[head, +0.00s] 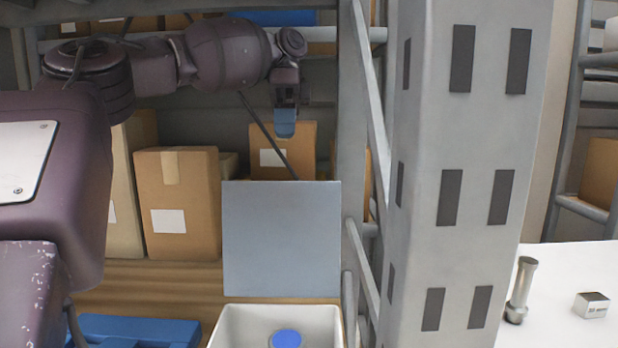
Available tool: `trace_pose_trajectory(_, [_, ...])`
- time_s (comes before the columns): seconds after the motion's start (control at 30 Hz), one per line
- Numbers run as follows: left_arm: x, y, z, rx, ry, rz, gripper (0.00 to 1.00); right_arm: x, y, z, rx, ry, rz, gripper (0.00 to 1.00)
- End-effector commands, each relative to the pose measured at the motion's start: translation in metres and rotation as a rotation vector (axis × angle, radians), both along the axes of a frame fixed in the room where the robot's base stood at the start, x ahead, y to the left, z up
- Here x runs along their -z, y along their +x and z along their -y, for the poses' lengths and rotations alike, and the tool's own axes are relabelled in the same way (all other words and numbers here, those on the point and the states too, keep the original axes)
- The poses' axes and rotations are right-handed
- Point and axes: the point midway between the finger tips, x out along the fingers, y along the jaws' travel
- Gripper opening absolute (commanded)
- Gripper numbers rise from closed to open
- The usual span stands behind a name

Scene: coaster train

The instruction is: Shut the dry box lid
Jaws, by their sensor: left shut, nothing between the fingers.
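The dry box (226,328) is a white open box at the bottom middle, cut off by the lower edge of the head view. Its grey-blue lid (282,240) stands upright at the box's back edge, so the box is open. A round blue-topped thing (286,339) shows inside the box. My left gripper (285,132) hangs pointing down, above the lid in the picture and apart from it, with its blue fingertips shut and empty. My right gripper is not in view.
Cardboard boxes (178,205) stand on the shelf behind the lid. A grey rack post (465,150) rises just right of the box. A white table (560,325) at the right holds a metal cylinder (522,288) and a small metallic block (592,305). A blue pallet (140,330) lies lower left.

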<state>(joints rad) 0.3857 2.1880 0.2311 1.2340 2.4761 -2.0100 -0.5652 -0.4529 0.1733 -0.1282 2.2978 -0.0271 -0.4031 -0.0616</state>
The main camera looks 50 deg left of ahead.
Motion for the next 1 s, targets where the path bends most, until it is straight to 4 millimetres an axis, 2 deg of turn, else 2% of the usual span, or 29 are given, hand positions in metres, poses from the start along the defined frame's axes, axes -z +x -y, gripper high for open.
trace_pose_trajectory(0.17, [0.005, -0.002, 0.002, 0.003, -0.002, 0.0, 0.0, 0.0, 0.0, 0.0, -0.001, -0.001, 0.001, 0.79])
trace_pose_trajectory(0.47, [0.032, -0.011, 0.012, 0.003, -0.005, 0.002, 0.0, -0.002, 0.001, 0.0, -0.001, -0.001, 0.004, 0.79])
trace_pose_trajectory(0.67, [0.056, -0.02, 0.023, 0.004, -0.003, 0.006, 0.0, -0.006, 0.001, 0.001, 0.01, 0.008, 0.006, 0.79])
trace_pose_trajectory(0.87, [0.087, -0.028, 0.035, 0.003, -0.003, 0.005, 0.0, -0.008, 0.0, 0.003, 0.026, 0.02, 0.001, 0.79])
trace_pose_trajectory(1.0, [0.082, -0.04, 0.051, 0.004, -0.001, 0.01, 0.0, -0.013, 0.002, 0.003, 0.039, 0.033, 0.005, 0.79])
